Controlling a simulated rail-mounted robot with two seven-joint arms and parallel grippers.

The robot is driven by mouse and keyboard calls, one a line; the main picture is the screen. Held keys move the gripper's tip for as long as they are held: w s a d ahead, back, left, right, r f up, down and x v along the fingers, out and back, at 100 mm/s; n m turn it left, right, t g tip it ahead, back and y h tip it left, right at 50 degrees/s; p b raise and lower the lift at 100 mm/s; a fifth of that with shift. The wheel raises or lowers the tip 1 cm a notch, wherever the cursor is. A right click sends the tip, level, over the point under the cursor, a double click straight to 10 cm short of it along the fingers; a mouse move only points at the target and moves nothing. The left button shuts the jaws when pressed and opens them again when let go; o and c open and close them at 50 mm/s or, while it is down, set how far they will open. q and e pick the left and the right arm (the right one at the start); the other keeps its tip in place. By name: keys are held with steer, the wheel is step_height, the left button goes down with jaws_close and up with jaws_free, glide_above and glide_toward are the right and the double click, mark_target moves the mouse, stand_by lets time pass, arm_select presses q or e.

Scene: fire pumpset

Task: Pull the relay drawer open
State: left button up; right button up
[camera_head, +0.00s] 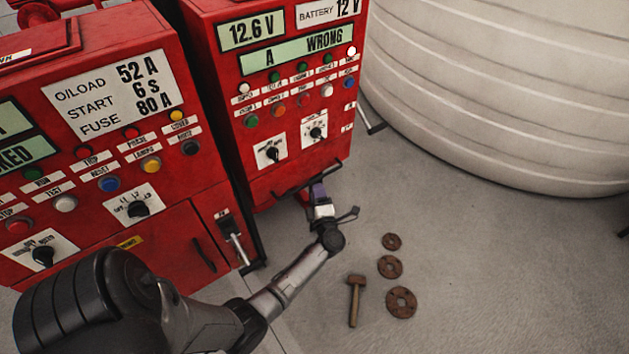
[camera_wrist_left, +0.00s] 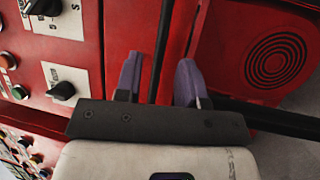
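The right red cabinet (camera_head: 262,162) has a dark bar handle (camera_head: 290,188) low on its front, below the two knobs. In the left wrist view the dark bar (camera_wrist_left: 161,45) runs up between the fingers. I take this to be the relay drawer's handle; no drawer label is readable, and the front looks closed. My left gripper (camera_head: 318,190) is at this handle, and it also shows in the wrist view (camera_wrist_left: 158,82). Its two purple fingers are apart, one on each side of the bar, with a clear gap on the right side. My right gripper is not in view.
Another red cabinet (camera_head: 110,120) with buttons stands at left. A lever (camera_head: 236,240) is on its right edge. A white ribbed tank (camera_head: 500,90) fills the upper right. A hammer (camera_head: 355,298) and rusty discs (camera_head: 401,302) lie on the floor.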

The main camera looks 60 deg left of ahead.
mark_target(314, 181)
arm_select(q)
steer(key=shift+x, duration=2.35)
steer(key=shift+c, duration=0.3)
jaws_close()
